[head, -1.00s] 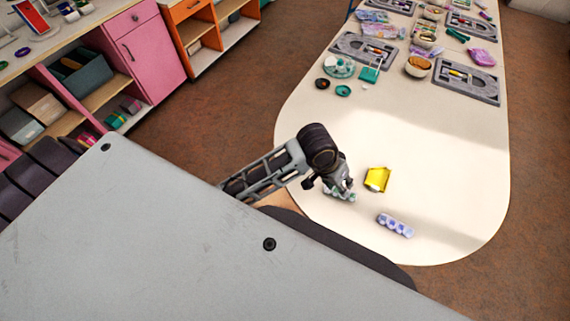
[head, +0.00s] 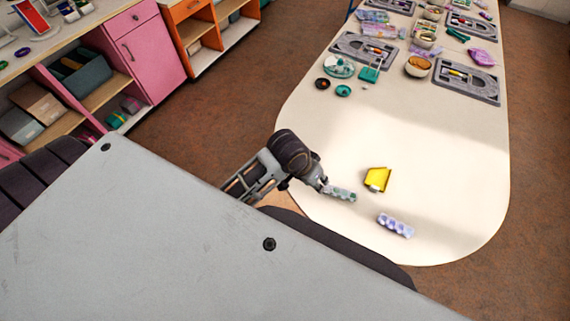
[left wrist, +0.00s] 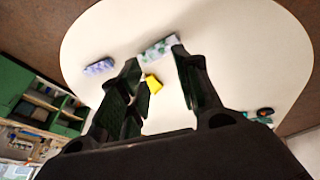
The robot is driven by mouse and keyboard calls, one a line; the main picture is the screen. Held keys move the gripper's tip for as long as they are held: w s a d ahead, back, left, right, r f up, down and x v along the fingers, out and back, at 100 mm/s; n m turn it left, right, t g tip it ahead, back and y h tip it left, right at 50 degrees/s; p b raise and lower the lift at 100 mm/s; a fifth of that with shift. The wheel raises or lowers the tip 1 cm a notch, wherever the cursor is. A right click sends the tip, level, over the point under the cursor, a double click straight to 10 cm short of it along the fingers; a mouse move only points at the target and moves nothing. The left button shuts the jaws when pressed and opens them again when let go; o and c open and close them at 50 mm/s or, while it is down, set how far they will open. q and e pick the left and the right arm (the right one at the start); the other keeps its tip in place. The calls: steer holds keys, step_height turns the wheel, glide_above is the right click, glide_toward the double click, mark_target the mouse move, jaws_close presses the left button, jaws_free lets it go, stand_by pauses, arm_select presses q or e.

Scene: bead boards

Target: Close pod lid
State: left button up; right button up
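A pale green pod case (head: 341,194) with a row of compartments lies on the cream table near its front left edge. A lavender pod case (head: 395,225) lies to its right, nearer the front edge. My left gripper (head: 322,186) is at the left end of the green case. In the left wrist view the gripper (left wrist: 154,57) has its fingers spread, and the green case (left wrist: 159,46) shows beyond the fingertips. The lavender case (left wrist: 100,67) lies outside the fingers there. I cannot tell how the lids stand. My right gripper is not in view.
A yellow scoop-like tray (head: 377,180) lies close to the green case. Teal and dark round containers (head: 343,90), grey bead boards (head: 466,82) and a bowl (head: 418,66) stand farther back. The table's middle and right are clear.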

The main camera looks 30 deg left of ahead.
arm_select(q)
steer(key=s+a+f+y, duration=0.2)
steer(key=a+f, duration=0.3)
steer(key=a, duration=0.3)
steer(key=shift+s+a+f+b, duration=0.2)
steer(key=shift+s+a+b, duration=0.15)
steer(key=shift+s, duration=0.1)
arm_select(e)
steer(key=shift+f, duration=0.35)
